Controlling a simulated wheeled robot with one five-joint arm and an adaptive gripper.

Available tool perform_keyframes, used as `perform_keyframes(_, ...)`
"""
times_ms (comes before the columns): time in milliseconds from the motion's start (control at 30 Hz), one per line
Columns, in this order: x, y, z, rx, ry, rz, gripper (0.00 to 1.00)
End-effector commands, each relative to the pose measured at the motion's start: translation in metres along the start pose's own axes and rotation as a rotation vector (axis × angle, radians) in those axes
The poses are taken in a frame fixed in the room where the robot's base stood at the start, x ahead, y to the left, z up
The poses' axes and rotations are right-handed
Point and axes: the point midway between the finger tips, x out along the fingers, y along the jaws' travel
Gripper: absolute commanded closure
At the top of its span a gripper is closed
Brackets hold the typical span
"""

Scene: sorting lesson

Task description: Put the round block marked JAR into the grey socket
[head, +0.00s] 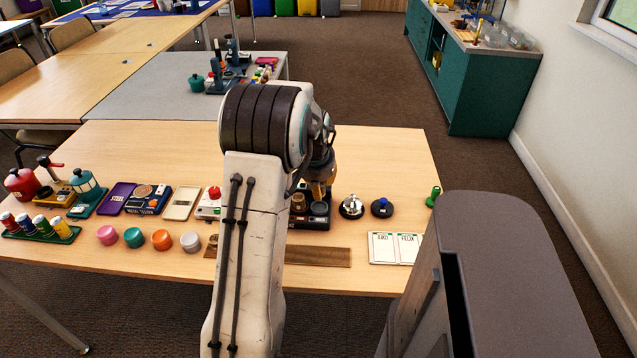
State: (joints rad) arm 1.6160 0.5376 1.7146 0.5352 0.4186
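My gripper (319,190) points down over a dark holder (315,222) on the near table, just right of my arm. Its fingertips are small and partly hidden, so I cannot tell whether they are open or hold anything. A brown round piece (298,203) sits at the holder's left side, beside the gripper. I can read no JAR marking on it or on any other piece. I cannot make out which part is the grey socket. My arm hides part of the table to the left of the holder.
Pink (107,235), teal (134,237), orange (161,240) and whitish (190,242) round pots stand at the front left. A silver bell (351,206) and a blue-knobbed black disc (382,207) stand right of the holder. A brown strip (318,256) and name cards (394,248) lie in front.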

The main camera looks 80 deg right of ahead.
Motion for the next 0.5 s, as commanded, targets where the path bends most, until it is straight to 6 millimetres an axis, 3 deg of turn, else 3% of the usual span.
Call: perform_keyframes(500,0.037,0.005,0.012,0.0,0.0,0.0,0.86)
